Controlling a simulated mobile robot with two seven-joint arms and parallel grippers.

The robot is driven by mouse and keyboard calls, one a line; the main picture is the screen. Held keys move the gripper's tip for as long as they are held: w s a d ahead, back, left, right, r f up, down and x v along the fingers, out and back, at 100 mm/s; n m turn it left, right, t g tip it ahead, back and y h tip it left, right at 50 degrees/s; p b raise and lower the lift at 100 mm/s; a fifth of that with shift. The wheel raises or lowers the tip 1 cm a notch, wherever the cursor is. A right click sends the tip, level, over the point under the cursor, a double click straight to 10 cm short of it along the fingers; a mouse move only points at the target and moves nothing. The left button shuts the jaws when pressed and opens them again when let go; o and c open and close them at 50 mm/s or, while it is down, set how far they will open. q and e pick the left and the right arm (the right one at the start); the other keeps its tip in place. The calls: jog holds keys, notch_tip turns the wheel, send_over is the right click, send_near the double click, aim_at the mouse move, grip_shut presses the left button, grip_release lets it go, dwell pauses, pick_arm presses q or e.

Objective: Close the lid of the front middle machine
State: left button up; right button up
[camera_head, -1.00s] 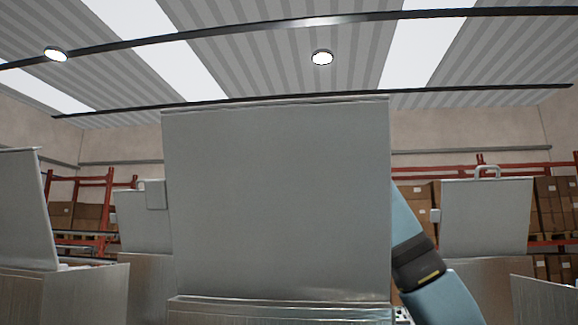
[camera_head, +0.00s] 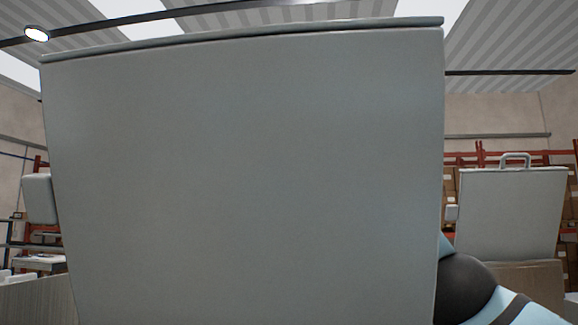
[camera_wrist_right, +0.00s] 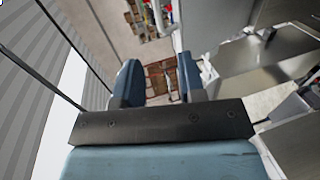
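A large grey lid (camera_head: 245,180) stands nearly upright and fills most of the head view; its lower edge and the machine body under it are out of frame. My right arm (camera_head: 466,285) shows at the lid's right edge, partly hidden behind it. In the right wrist view my right gripper (camera_wrist_right: 160,80) has its two blue fingers apart, with distant floor and boxes seen between them. Nothing is held in it. Whether it touches the lid cannot be told. My left gripper is in neither view.
Another machine with a raised, handled lid (camera_head: 510,215) stands behind at the right. Red shelving with boxes lines the back wall. A metal machine surface (camera_wrist_right: 265,65) lies to the right in the right wrist view.

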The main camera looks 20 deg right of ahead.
jog(key=p+x, duration=0.5)
jog(key=x, duration=0.8)
jog(key=shift+r, duration=0.2)
jog(key=shift+w+f, duration=0.15)
jog(key=shift+w+d, duration=0.1)
grip_shut()
